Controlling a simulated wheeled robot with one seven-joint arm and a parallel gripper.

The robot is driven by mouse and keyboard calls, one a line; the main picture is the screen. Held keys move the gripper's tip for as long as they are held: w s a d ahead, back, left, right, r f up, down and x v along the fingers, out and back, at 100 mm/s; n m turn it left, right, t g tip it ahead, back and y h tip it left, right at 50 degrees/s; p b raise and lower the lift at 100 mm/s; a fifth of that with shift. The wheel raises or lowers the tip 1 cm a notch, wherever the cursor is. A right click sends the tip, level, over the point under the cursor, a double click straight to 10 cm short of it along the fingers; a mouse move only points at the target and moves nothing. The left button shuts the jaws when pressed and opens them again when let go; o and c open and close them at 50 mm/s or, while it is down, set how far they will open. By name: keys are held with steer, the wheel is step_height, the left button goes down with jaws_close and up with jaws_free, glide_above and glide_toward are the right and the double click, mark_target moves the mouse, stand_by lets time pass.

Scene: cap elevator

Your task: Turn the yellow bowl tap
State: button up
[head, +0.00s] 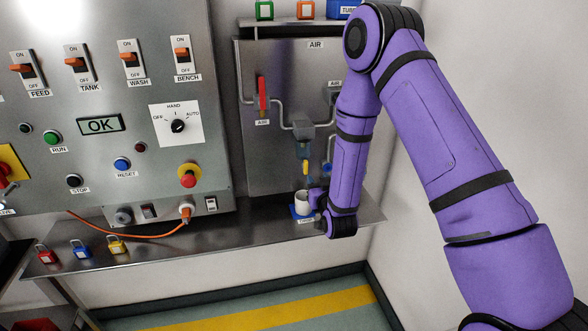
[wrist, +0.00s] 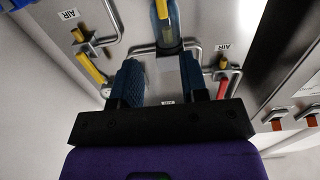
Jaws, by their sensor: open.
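The yellow bowl tap (head: 305,168) hangs under the blue-grey bowl (head: 304,151) on the AIR panel. In the wrist view, which looks turned over, the yellow tap (wrist: 162,9) is at the top edge, at the end of the clear blue bowl (wrist: 164,32). My gripper (wrist: 160,62) is open, its two blue fingers apart with nothing held between them. The bowl lies beyond and between the fingertips in that picture; I see no contact with the tap. In the head view my wrist is low, right of the tap, and the fingers are mostly hidden.
A red lever (head: 262,96) is left of the bowl. Another yellow lever (wrist: 90,68) shows in the wrist view. Pipes run beside the bowl. The shelf (head: 255,222) is mostly clear in its middle.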

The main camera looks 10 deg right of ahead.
mark_target(307, 162)
steer(key=w, duration=1)
steer(key=shift+w+a+f, duration=0.2)
steer(key=shift+w+a, duration=0.05)
steer(key=shift+w, duration=0.05)
steer(key=shift+c, duration=0.2)
jaws_close()
